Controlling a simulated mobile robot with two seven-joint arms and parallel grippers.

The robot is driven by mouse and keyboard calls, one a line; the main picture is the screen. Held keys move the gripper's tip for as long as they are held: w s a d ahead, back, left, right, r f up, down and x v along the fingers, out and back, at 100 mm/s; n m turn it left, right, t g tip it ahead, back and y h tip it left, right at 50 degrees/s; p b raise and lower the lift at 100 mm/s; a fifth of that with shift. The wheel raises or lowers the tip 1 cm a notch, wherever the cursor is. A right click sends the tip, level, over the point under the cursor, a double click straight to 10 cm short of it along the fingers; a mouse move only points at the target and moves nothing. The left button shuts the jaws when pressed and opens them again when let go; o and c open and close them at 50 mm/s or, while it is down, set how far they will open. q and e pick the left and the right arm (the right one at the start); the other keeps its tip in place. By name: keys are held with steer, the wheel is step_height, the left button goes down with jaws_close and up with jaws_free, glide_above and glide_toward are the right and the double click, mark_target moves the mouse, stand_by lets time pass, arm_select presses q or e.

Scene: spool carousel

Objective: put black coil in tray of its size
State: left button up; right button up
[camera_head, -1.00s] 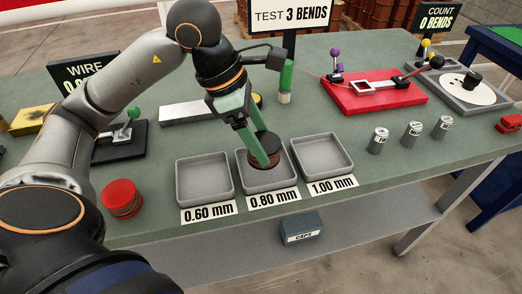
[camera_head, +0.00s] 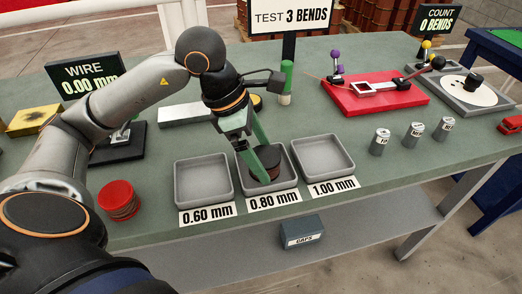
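The black coil (camera_head: 270,157) has a dark top and brownish windings. It is inside the middle tray (camera_head: 290,182), which carries the 0.80 mm label (camera_head: 274,200). My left gripper (camera_head: 264,163) reaches down into that tray with its green fingers at the coil and appears shut on it. The fingers hide part of the coil, so I cannot tell whether it rests on the tray floor. The 0.60 mm tray (camera_head: 204,197) on the left and the 1.00 mm tray (camera_head: 323,177) on the right are empty. My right gripper is not in view.
A red-topped coil (camera_head: 118,197) stands left of the trays. Several small cans (camera_head: 413,134) stand to the right. Behind are a red bending fixture (camera_head: 372,95), a green-topped post (camera_head: 286,82) and the wire display (camera_head: 88,75), reading 0.00 mm. The bench front edge is close to the trays.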

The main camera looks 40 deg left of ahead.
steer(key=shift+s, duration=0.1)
arm_select(q)
steer(key=shift+r+p, duration=0.3)
steer(key=shift+r, duration=0.1)
steer(key=p+v, duration=0.1)
steer(key=v, duration=1)
steer(key=shift+a+r+p, duration=0.2)
steer(key=shift+r+p, duration=0.05)
steer(key=shift+p, duration=0.15)
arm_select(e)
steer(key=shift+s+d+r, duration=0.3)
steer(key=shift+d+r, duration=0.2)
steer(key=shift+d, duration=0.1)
arm_select(q)
steer(key=shift+s, duration=0.15)
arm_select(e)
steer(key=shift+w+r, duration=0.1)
